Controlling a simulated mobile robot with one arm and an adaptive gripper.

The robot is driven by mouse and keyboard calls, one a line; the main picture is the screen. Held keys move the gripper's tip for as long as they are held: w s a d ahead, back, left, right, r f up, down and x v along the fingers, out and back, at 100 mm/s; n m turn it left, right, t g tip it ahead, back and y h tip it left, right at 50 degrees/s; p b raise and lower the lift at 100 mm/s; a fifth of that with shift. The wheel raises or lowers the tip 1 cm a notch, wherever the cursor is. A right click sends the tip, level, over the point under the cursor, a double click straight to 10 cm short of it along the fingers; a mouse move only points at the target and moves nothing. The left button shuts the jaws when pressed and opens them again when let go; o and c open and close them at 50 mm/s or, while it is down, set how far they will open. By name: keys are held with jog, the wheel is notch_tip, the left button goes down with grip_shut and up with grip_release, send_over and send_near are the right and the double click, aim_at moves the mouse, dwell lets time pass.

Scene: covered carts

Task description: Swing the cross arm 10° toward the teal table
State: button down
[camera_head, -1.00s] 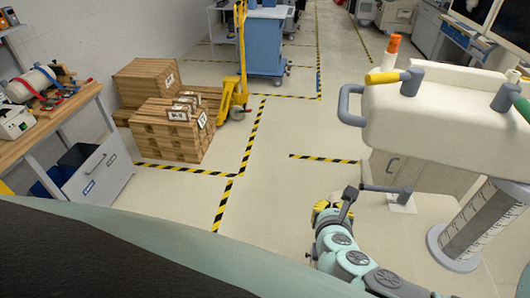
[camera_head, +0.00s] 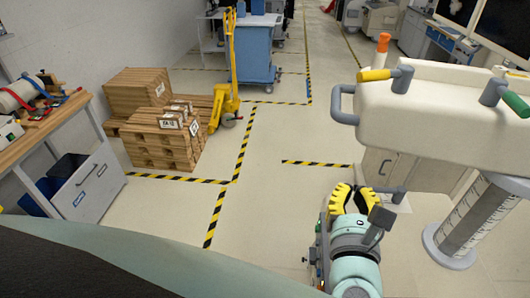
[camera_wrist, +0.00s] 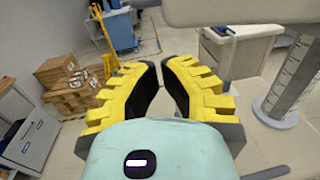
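The cross arm (camera_head: 430,115) is a cream beam at the right of the head view. It has a grey-blue loop handle (camera_head: 337,105) at its left end, and yellow and green grips on top. It stands above a ruled column (camera_head: 478,222).
Wooden crates (camera_head: 160,138) and a yellow pallet truck (camera_head: 225,105) stand back left, with a blue cart (camera_head: 255,50) behind. A workbench (camera_head: 45,125) is at left. A cabinet (camera_head: 380,170) stands below the beam. The taped floor (camera_head: 265,210) between is clear.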

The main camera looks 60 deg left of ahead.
jog(key=shift+x, duration=1.15)
jog(key=p+x, duration=0.7)
jog(key=x, duration=0.4)
jog(key=shift+w, duration=0.15)
dwell(1.0)
jog(key=shift+w+a+f, duration=0.1)
jog(key=shift+w+a, duration=0.1)
jog(key=shift+a, duration=0.15)
dwell(0.4)
